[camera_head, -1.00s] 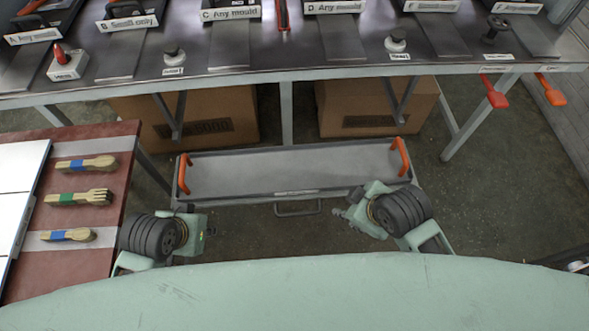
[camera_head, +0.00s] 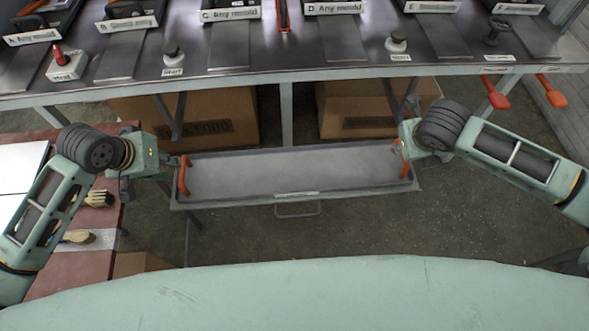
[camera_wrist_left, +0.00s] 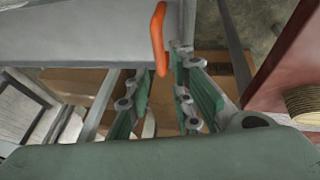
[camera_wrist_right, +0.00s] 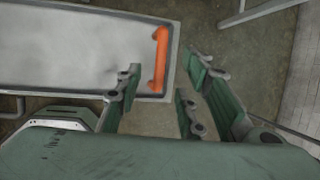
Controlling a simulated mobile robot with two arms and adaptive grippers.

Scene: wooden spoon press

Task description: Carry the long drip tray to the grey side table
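The long drip tray (camera_head: 290,174) is a shallow grey tray with an orange handle at each end, below the front edge of the press bench. My left gripper (camera_head: 174,161) is at the tray's left handle (camera_head: 184,176). In the left wrist view its fingers are spread, with that handle (camera_wrist_left: 158,40) at the gap between the tips. My right gripper (camera_head: 402,143) is at the right handle (camera_head: 403,162). In the right wrist view its fingers are apart, with the handle (camera_wrist_right: 160,58) between the tips. I cannot identify the grey side table.
The dark press bench (camera_head: 290,75) stands behind the tray, with red levers (camera_head: 496,92) at its right. Cardboard boxes (camera_head: 210,120) sit under it. A red-topped table (camera_head: 75,270) with wooden brushes (camera_head: 98,198) is at the left. Floor in front of the tray is clear.

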